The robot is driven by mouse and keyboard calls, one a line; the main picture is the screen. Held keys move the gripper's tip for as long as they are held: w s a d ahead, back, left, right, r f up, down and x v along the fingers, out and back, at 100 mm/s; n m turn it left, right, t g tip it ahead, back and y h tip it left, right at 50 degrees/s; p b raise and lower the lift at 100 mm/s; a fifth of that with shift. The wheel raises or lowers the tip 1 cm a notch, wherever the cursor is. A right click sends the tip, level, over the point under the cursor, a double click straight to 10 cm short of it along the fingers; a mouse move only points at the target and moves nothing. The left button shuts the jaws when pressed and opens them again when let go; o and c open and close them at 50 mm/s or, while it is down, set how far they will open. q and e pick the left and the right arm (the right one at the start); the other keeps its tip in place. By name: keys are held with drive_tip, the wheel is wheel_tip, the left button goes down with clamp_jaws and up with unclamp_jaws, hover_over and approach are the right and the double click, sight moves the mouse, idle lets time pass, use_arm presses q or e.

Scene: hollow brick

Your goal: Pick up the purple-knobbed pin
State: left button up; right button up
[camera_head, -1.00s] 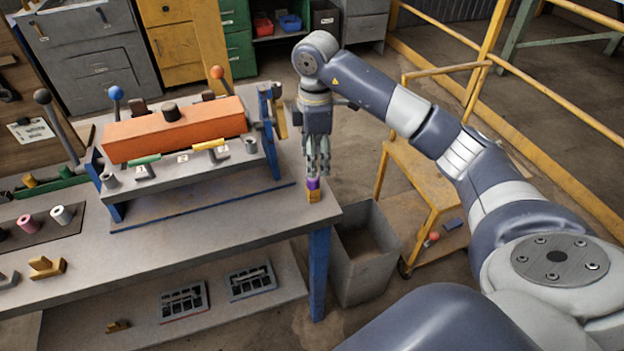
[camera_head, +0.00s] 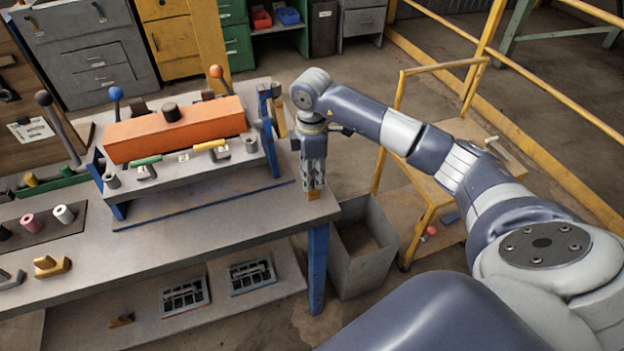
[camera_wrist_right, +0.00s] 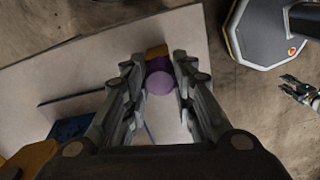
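The pin's purple knob (camera_wrist_right: 160,82) shows between the fingers of my right gripper (camera_wrist_right: 160,70) in the right wrist view. A finger stands on each side, with what look like slim gaps to the knob. In the head view my right gripper (camera_head: 313,190) points down over the bench's right front corner, and its fingers hide the knob.
The grey bench (camera_head: 190,225) carries a fixture with an orange block (camera_head: 175,130) left of my right gripper. Several cylinders, including a pink one (camera_head: 31,224), stand at the left. A grey bin (camera_head: 362,250) and a yellow cart (camera_head: 420,190) are right of the bench.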

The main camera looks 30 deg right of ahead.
drive_tip(key=shift+c, duration=1)
clamp_jaws()
